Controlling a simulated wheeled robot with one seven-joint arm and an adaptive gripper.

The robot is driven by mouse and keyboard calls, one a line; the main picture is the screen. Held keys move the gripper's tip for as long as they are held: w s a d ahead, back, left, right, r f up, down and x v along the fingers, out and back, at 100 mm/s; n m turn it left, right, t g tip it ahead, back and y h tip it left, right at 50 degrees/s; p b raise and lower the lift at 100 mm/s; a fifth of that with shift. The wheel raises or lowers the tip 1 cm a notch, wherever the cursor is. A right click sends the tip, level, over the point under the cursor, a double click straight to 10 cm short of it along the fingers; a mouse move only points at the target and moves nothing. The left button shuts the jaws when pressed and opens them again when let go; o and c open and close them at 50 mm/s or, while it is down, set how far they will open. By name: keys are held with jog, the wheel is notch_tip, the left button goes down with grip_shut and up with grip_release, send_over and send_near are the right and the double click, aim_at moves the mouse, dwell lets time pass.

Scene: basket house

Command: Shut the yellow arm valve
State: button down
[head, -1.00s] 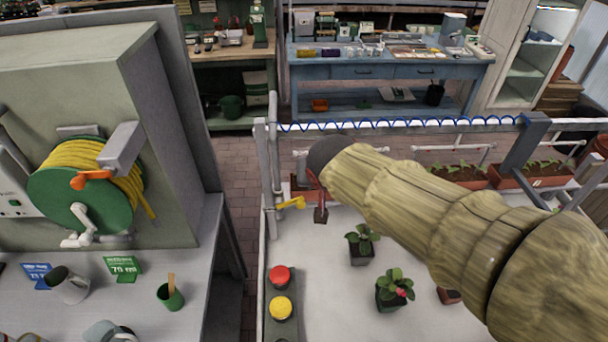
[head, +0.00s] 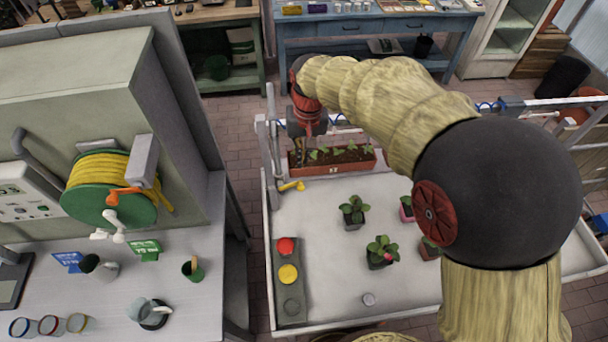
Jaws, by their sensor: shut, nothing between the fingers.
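The yellow arm valve (head: 291,186) is at the left edge of the white bench top, by a grey upright post. Its yellow handle points to the right, roughly level in the picture. My gripper (head: 304,148) hangs pointing down, above the valve in the picture and in front of a planter. It is shut and empty, and it appears apart from the valve handle. The arm reaches in from the right. The fingertips are small and dark, so their exact distance from the valve cannot be told.
A brown planter (head: 332,162) stands behind the valve. A button box with a red button (head: 286,246) and a yellow button (head: 288,274) is in front of it. Potted plants (head: 352,211) stand to the right. A hose reel (head: 108,190) is at the left. Bench space between is bare.

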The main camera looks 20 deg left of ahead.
aim_at(299, 187)
jog(key=f, duration=0.4)
jog(key=f+p, duration=0.1)
jog(key=f, duration=0.4)
jog(key=a+f+p, duration=0.1)
jog(key=f, duration=0.3)
jog(key=shift+w+a+f, duration=0.1)
jog(key=shift+w+f, duration=0.15)
jog(key=shift+f, duration=0.15)
jog(key=d+f+y+b, duration=0.1)
jog(key=b, duration=0.2)
jog(key=w+d+f+g+y+b, duration=0.1)
jog(key=f+b, duration=0.1)
jog(key=b, duration=0.1)
jog(key=shift+w+d+f+b, duration=0.1)
jog(key=shift+d+f+b, duration=0.1)
jog(key=shift+b, duration=0.2)
jog(key=shift+a+r, duration=0.1)
